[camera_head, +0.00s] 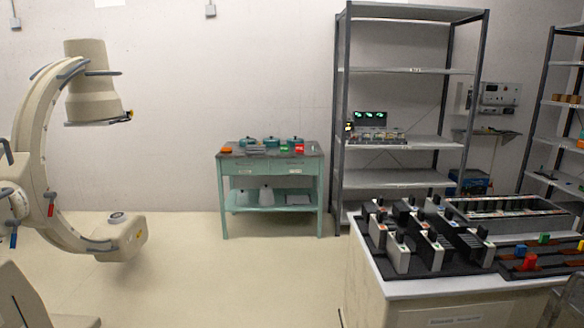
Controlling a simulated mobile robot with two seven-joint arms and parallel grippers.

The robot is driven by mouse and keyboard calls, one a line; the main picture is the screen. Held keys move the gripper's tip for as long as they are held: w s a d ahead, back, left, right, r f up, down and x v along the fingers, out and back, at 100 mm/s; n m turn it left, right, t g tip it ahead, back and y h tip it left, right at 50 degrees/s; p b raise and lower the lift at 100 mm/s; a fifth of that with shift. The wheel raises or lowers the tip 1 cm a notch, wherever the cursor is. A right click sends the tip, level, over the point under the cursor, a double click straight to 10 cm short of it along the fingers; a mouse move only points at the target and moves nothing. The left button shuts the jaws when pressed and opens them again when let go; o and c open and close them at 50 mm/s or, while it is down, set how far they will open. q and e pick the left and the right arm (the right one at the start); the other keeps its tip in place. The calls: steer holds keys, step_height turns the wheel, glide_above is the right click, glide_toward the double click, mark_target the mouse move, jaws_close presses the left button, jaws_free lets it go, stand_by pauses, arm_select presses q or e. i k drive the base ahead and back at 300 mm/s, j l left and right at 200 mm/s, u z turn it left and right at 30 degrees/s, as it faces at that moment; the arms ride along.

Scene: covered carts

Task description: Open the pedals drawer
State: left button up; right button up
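A teal side table (320,190) stands against the back wall, left of the tall shelf. Below its top are two shut drawer fronts, a left drawer (248,167) and a right drawer (296,165). A small pale label (295,172) is on the right front; its text is too small to read. A white cabinet (375,300) at the lower right also bears a label (456,321), too blurred to read. I cannot tell which drawer is the pedals drawer. Neither of my grippers is in view.
A large beige C-shaped machine (93,95) stands on the left. A tall grey shelf rack (405,70) stands behind the white cabinet, whose top holds several black-and-white blocks (397,255). The floor (230,275) between machine and cabinet is clear.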

mark_target(295, 160)
steer(key=i+u, duration=0.1)
steer(key=i, duration=4.35)
steer(key=i+j+z, duration=0.1)
steer(key=i, duration=0.4)
steer(key=i+j+z, duration=0.1)
steer(key=i, duration=0.4)
